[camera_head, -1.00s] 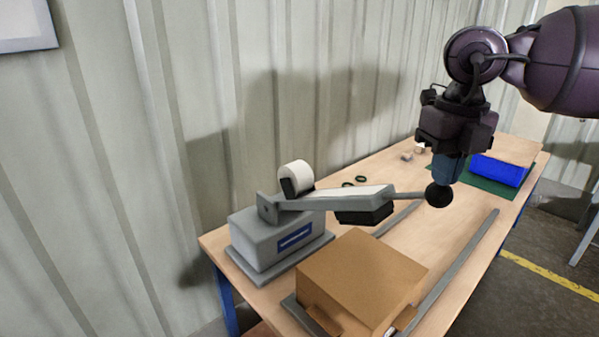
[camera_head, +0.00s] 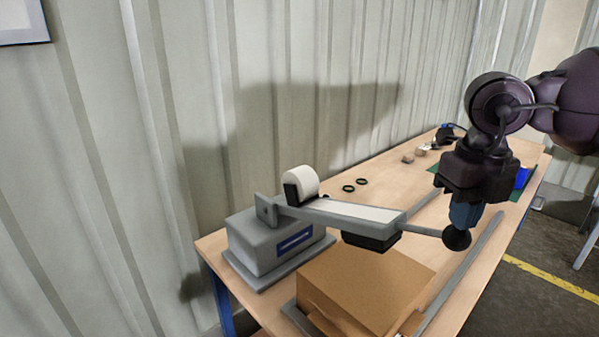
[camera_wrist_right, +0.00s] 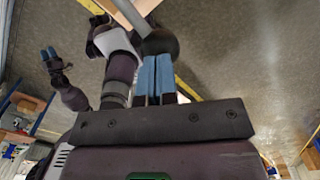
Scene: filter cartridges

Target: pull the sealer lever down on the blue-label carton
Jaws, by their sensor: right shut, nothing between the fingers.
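The sealer (camera_head: 268,246) is a grey box on a plate at the table's near left, with a white tape roll on top. Its lever (camera_head: 350,213) slopes down to the right, ending in a black ball knob (camera_head: 457,238). The brown carton (camera_head: 365,285) lies under the lever's dark block; no blue label shows on its visible faces. My right gripper (camera_head: 463,217) is shut and empty, its blue fingertips at the top of the knob. The knob (camera_wrist_right: 160,42) also shows at the fingertips in the right wrist view. My left gripper (camera_wrist_right: 49,56) is small there, its opening unclear.
Grey rails (camera_head: 460,275) run along the wooden table (camera_head: 385,185). Two dark rings (camera_head: 355,186) and small brown pieces (camera_head: 413,156) lie behind the lever. A blue thing (camera_head: 522,178) at the far end is partly hidden by my right gripper.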

